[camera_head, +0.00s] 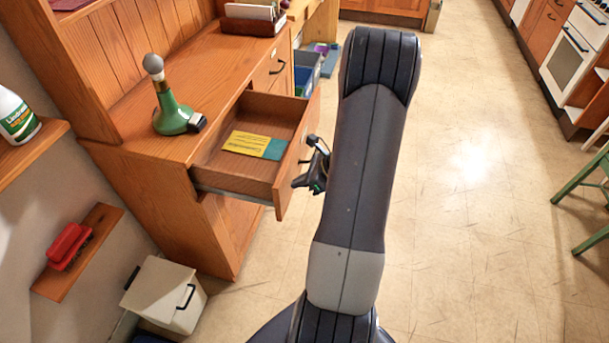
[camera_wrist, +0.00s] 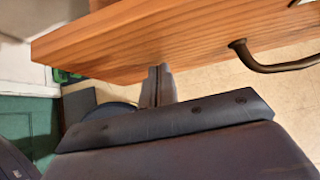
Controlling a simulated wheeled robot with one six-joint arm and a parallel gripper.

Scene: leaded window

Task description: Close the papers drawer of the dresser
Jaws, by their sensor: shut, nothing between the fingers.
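The dresser (camera_head: 160,190) is orange-brown wood and stands at the left in the head view. Its papers drawer (camera_head: 262,175) is pulled out, with a yellow and teal paper (camera_head: 255,144) lying inside. My gripper (camera_head: 303,183) is at the outer side of the drawer front, partly hidden behind my arm. In the wrist view my shut fingers (camera_wrist: 158,82) are at the lower edge of the wooden drawer front (camera_wrist: 160,40), with the dark handle (camera_wrist: 270,62) to their right. I cannot tell whether the fingertips touch the wood.
A white bin (camera_head: 165,295) is on the floor at lower left. A green chair (camera_head: 590,185) stands at far right. The tiled floor (camera_head: 460,200) between is clear.

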